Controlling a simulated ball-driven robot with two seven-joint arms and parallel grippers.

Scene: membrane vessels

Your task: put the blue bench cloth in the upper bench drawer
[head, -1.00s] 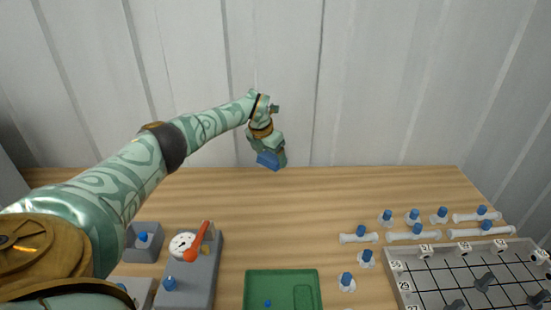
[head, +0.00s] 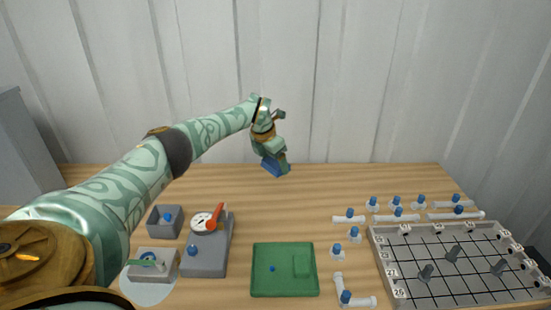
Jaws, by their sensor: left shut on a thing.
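My left gripper (head: 276,167) is raised over the back part of the wooden bench, at the end of my patterned green arm. It is shut on the blue bench cloth (head: 272,169), a small blue piece that shows between and beside the fingers. The cloth is held clear of the bench top. The upper bench drawer does not show in this view. My right gripper is not in view.
On the bench (head: 300,205) stand a green tray (head: 284,288), a grey block with a gauge and red handle (head: 206,258), a small grey box (head: 153,223), several blue-capped fittings and a gridded board (head: 455,265) at right. The back middle is clear.

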